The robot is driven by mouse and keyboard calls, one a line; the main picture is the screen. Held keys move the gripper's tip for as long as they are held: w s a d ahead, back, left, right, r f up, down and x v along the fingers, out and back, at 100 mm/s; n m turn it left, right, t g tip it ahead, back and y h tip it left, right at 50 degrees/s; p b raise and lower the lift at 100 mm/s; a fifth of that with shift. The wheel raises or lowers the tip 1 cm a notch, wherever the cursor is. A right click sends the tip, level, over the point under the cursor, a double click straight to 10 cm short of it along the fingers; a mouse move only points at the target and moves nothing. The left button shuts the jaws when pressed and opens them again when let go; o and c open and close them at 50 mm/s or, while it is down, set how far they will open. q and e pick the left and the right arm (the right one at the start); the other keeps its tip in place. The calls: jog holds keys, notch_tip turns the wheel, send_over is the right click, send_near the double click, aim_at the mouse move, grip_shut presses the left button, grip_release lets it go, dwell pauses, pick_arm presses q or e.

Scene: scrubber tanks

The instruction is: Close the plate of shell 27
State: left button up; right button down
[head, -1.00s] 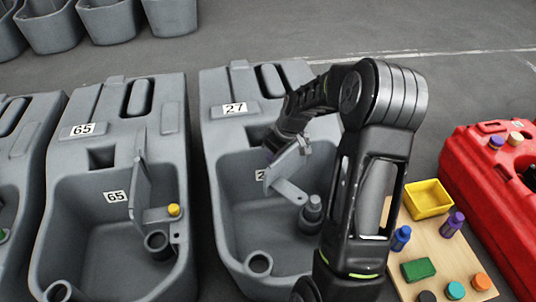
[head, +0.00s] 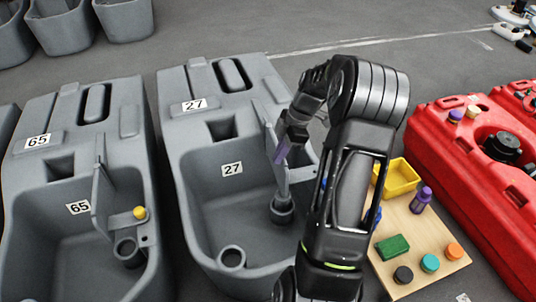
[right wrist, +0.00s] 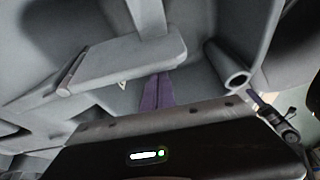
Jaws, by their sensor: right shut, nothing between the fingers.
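Shell 27 (head: 180,150) is a grey tank with two "27" labels, in the middle of the head view. Its grey plate (head: 271,146) stands up near the shell's right wall, seen nearly edge-on. A dark round fitting (head: 283,211) is below it. My right gripper (head: 281,153), with purple fingertips, is at the plate's right side, shut and empty. I cannot tell whether it touches the plate. The purple fingers also show in the right wrist view (right wrist: 156,92), close to grey shell parts. My left gripper is not in view.
Shell 65 (head: 45,190), with an upright plate and a yellow knob (head: 139,213), stands to the left. At right are a wooden board (head: 425,236) with a yellow bin (head: 402,178) and small coloured items, and a red tank (head: 450,140). My right arm hides shell 27's right edge.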

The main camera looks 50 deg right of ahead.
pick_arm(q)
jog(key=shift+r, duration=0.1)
pick_arm(e)
jog(key=shift+s+d, duration=0.35)
jog(key=shift+d, duration=0.2)
